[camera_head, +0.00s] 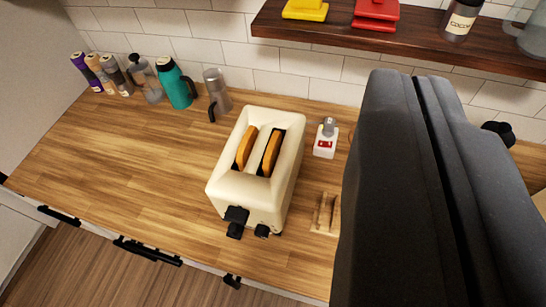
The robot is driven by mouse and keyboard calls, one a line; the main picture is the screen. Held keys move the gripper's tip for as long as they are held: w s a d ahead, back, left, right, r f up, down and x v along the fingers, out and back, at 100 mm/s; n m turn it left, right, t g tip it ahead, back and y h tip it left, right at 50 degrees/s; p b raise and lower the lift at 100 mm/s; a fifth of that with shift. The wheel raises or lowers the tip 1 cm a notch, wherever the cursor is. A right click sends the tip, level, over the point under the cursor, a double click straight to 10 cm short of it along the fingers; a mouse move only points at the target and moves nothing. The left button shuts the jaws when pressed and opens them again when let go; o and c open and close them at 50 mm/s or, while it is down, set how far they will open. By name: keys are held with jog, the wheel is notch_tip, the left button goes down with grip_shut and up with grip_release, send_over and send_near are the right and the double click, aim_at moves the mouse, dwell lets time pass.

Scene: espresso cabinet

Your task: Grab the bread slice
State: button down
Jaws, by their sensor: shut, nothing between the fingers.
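Two browned bread slices stand upright in the slots of a cream toaster (237,186), the left slice (246,148) and the right slice (271,153). Their top parts stick out above the slots; their lower parts are hidden inside. The toaster sits on the wooden counter with its black lever and knob facing the front edge. My gripper (414,78) is the large dark shape at the right, close to the camera. Its two fingers are together with only a thin seam between them. It is apart from the bread, to the right of the toaster in the picture.
A white socket block with a red switch (325,144) and a small wooden holder (325,214) stand right of the toaster. A metal cup (217,92), a teal flask (175,85) and several bottles line the back. A dark shelf (400,48) overhangs the back. The counter's left is clear.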

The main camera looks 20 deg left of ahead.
jog(key=c, duration=1.6)
grip_release()
jog(key=shift+w+a+f, duration=0.15)
jog(key=shift+f, duration=0.05)
jog(key=shift+o, duration=1.4)
jog(key=w+a+f, duration=0.4)
jog(key=f, duration=0.1)
jog(key=shift+g+y, duration=0.3)
jog(key=w+a+f+g+p, duration=0.1)
jog(key=w+a+f, duration=0.2)
jog(key=f, duration=0.3)
jog(key=w+a+f, duration=0.3)
jog(key=f, duration=0.3)
jog(key=h, duration=0.1)
send_near(271, 146)
jog(key=w, duration=0.1)
jog(key=w+p, duration=0.1)
jog(key=shift+w+f+m, duration=0.2)
jog(key=shift+w+m, duration=0.15)
jog(key=shift+m, duration=0.05)
jog(key=shift+f+p+x, duration=0.1)
jog(key=shift+p+x, duration=0.25)
jog(key=shift+x, duration=1.3)
jog(key=shift+f+p+x, duration=0.15)
jog(key=shift+p+x, duration=0.2)
jog(key=shift+x, duration=1.35)
